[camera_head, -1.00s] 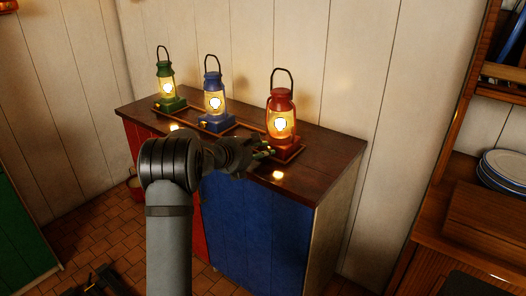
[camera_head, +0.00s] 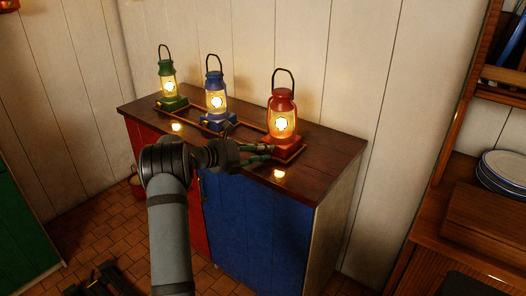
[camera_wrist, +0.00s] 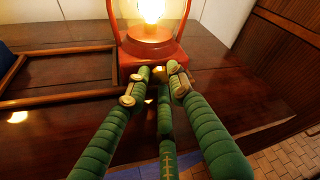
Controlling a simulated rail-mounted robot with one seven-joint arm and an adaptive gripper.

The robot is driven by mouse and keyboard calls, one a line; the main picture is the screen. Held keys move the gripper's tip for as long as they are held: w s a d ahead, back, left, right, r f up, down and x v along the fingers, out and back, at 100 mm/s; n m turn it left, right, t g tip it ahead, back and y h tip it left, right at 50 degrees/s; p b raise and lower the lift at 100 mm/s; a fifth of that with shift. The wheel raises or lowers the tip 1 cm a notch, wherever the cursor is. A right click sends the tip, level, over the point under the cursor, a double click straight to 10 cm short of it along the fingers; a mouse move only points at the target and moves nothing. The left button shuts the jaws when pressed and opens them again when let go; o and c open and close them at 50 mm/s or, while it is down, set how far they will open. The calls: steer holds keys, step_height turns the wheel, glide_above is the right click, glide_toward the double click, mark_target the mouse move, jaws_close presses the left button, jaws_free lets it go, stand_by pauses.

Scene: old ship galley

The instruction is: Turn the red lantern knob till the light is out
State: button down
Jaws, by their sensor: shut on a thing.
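The red lantern (camera_head: 282,112) stands lit at the right end of the row on the cabinet top. Its red base and glowing glass also show in the wrist view (camera_wrist: 152,45). My gripper (camera_head: 270,151) reaches the front of the lantern's base from the left. In the wrist view, the green fingers of my gripper (camera_wrist: 161,78) come together at the base and are shut on the knob. The knob itself is mostly hidden by the fingertips.
A lit blue lantern (camera_head: 215,98) and a lit green lantern (camera_head: 168,85) stand to the left. Low wooden rails run around the lanterns on the cabinet top (camera_head: 325,145). Stacked plates (camera_head: 505,170) sit on a counter at the right.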

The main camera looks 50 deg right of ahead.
steer(key=n+b, duration=0.1)
steer(key=n+g+h+b, duration=0.1)
steer(key=n, duration=0.1)
steer(key=shift+w+f+n, duration=0.1)
steer(key=shift+f+n, duration=0.2)
steer(key=shift+f, duration=0.1)
steer(key=n+g+h+b, duration=0.1)
steer(key=n+b, duration=0.1)
steer(key=shift+b, duration=0.3)
steer(key=shift+r+n, duration=0.1)
steer(key=shift+n, duration=0.3)
steer(key=shift+r, duration=0.1)
steer(key=c, duration=1.8)
jaws_free()
